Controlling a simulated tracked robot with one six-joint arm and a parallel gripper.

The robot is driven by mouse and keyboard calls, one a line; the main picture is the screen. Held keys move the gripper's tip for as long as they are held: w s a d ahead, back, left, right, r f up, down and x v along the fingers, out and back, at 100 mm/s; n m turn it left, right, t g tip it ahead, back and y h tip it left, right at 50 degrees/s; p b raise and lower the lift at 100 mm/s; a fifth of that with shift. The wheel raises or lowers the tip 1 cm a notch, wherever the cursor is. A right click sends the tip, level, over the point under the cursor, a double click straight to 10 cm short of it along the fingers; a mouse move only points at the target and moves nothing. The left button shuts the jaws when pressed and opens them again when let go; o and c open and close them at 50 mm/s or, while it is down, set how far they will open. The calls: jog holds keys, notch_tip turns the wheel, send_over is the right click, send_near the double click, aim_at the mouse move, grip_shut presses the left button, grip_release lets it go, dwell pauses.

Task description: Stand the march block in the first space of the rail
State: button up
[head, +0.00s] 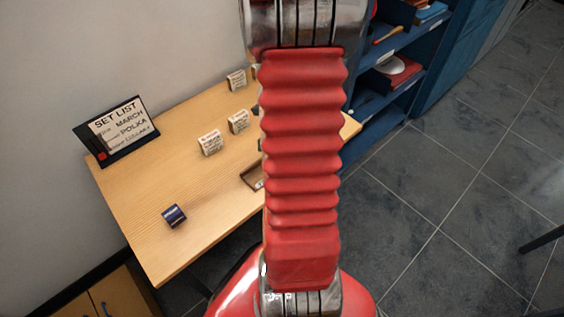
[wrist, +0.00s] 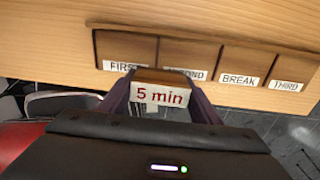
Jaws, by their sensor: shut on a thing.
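In the wrist view my gripper (wrist: 160,88) is shut on a small wooden block (wrist: 160,99) whose white label reads "5 min" in red. The rail (wrist: 195,23) lies just beyond, with labels FIRST, SECOND, BREAK and THIRD from left to right. The held block is in front of the FIRST and SECOND labels and partly covers them. I see no block in the four spaces. In the head view the rail (head: 250,175) is mostly hidden behind my arm. No block is readable as march; three light blocks (head: 210,143), (head: 238,121), (head: 236,80) stand on the table, labels too small to read.
A SET LIST sign (head: 137,143) naming MARCH and POLKA stands at the table's left back. Blue shelves (head: 428,60) stand at the right.

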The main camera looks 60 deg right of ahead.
jog(key=o, duration=1.1)
jog(key=shift+o, duration=0.2)
notch_tip(320, 180, up, 12)
jog(key=shift+r, duration=0.1)
dwell(0.7)
